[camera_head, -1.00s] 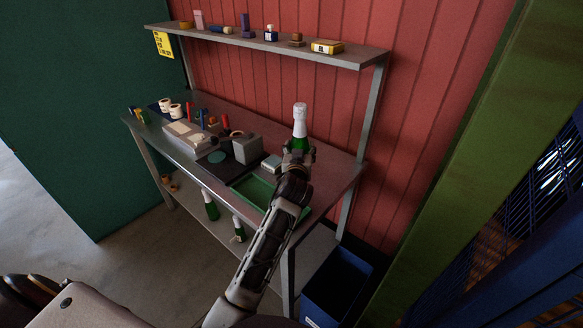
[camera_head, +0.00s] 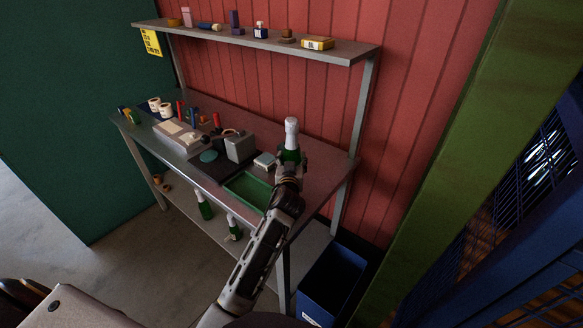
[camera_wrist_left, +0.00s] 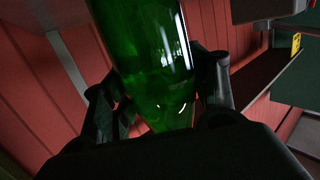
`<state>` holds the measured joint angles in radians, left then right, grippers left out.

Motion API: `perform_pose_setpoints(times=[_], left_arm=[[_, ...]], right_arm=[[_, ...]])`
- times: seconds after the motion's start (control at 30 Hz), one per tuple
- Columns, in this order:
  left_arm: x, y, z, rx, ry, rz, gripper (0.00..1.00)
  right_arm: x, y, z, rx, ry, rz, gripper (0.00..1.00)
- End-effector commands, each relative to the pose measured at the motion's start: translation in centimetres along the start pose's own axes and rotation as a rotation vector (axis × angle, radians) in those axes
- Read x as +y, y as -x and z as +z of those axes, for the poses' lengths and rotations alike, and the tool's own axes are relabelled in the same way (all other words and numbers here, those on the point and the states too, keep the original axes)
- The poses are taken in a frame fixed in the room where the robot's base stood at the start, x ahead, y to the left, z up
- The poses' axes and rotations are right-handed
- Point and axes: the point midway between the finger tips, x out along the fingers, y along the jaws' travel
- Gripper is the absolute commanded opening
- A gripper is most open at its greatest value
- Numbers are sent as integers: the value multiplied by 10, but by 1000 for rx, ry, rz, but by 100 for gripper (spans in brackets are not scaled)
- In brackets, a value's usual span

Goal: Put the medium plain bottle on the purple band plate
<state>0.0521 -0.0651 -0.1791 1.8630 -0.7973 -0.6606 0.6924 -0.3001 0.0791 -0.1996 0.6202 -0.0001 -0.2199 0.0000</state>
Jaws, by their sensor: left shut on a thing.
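My left gripper (camera_head: 290,160) is shut on a green bottle (camera_head: 291,133) with a pale foil-covered top, held upright above the right part of the bench. In the left wrist view the green glass (camera_wrist_left: 150,50) fills the middle, with the left gripper's fingers (camera_wrist_left: 163,95) on either side. Its top is out of that view. I cannot tell from its looks whether it is the medium plain one. I cannot make out a plate with a purple band. My right gripper is not in view.
The bench carries a green tray (camera_head: 247,187), a grey block (camera_head: 239,148), a teal disc (camera_head: 208,156) and white cups (camera_head: 165,110). A shelf (camera_head: 345,56) with small items hangs above. More green bottles (camera_head: 204,207) stand below. A blue bin (camera_head: 330,285) sits right.

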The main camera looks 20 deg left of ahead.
Motion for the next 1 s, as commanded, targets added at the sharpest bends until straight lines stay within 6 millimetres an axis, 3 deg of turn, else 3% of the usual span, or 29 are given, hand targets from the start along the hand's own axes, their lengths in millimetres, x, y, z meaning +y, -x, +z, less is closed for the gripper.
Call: perform_pose_setpoints(times=[0.3,0.8,0.83,1.0], left_arm=[[0,-4,22,7,1,2,4],[0,-4,27,7,2,2,4],[0,-4,30,1,1,0,61],[0,-4,29,1,0,0,80]], right_arm=[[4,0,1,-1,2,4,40],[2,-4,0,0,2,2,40],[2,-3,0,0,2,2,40],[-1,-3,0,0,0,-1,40]])
